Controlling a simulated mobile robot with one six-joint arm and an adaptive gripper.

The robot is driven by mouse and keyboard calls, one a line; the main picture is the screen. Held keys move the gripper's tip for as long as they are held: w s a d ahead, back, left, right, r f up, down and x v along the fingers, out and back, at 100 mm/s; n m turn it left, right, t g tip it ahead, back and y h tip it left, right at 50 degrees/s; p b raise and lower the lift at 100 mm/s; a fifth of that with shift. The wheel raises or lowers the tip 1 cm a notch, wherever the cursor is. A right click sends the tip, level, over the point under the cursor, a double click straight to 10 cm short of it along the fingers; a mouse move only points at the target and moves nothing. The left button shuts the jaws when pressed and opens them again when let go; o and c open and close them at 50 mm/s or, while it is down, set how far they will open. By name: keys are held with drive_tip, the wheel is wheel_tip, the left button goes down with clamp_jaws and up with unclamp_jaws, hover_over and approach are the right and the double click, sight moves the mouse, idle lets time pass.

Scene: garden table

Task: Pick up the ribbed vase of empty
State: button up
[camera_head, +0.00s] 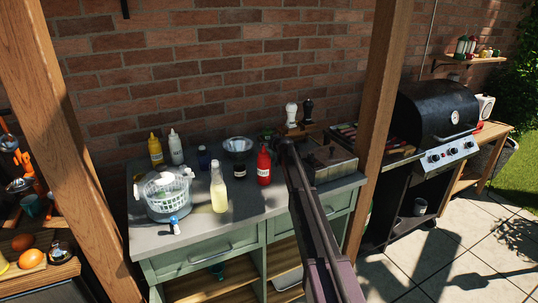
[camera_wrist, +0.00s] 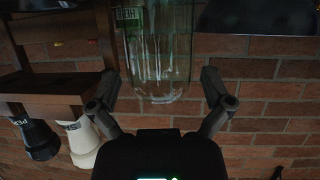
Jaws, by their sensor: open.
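A clear, greenish glass vessel (camera_wrist: 160,45) with faint upright ribs and a small dark label shows in the wrist view, which is upside down. It appears to be the ribbed vase, and I see nothing inside it. My gripper (camera_wrist: 160,76) is open, with one finger to each side of the glass; I cannot tell whether they touch it. In the head view my arm reaches over the grey counter (camera_head: 250,208), and its end (camera_head: 287,146) hides most of what is there, so the vase is not clear in that view.
White (camera_head: 291,114) and black (camera_head: 307,111) mills stand in a wooden rack close by. A box (camera_head: 328,162) is to the right, a brick wall behind.

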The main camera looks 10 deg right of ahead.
drive_tip(key=shift+x, duration=0.9)
drive_tip(key=c, duration=1)
drive_tip(key=shift+r, duration=0.1)
drive_tip(key=shift+c, duration=0.2)
wheel_tip(320, 180, up, 10)
drive_tip(key=p, duration=0.9)
drive_tip(key=shift+p, duration=0.35)
